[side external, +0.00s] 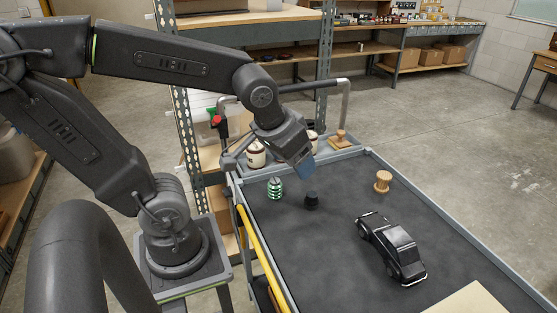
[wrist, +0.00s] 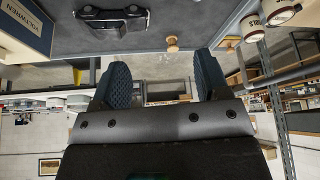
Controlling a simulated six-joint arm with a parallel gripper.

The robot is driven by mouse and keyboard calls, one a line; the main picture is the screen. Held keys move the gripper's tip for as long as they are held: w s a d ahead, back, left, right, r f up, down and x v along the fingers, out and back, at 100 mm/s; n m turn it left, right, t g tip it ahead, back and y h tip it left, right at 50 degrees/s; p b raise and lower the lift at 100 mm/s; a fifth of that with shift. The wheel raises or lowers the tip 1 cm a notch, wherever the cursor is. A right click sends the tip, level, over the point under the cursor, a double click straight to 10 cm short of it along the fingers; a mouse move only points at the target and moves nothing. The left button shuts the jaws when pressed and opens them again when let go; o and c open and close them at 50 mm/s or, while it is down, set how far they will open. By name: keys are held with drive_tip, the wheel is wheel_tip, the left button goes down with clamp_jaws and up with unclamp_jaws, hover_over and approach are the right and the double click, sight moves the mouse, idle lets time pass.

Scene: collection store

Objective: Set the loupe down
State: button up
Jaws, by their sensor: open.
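The loupe appears to be the small black, round piece (side external: 311,201) standing upright on the dark top of the cart (side external: 290,245). My gripper (side external: 301,168) is above it in the side view, with a small gap seeming to lie between them. In the wrist view my two blue, ridged fingers (wrist: 160,66) are spread wide, with nothing held between them. The loupe does not show in the wrist view.
A green-and-white striped piece (side external: 275,188) stands just left of the loupe. A wooden spool (side external: 383,181) and a black toy car (side external: 392,247) are to the right. White jars (side external: 256,154) stand behind. A pale box (side external: 470,301) is at the front. Dark surface between them is bare.

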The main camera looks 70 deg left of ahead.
drive_tip(key=s+d+m, duration=0.1)
drive_tip(key=s+d+r+m+h, duration=0.1)
drive_tip(key=s, duration=0.1)
drive_tip(key=s+d+r, duration=0.1)
drive_tip(key=shift+s+r+m+t, duration=0.2)
drive_tip(key=shift+m+t, duration=0.1)
drive_tip(key=shift+m, duration=0.1)
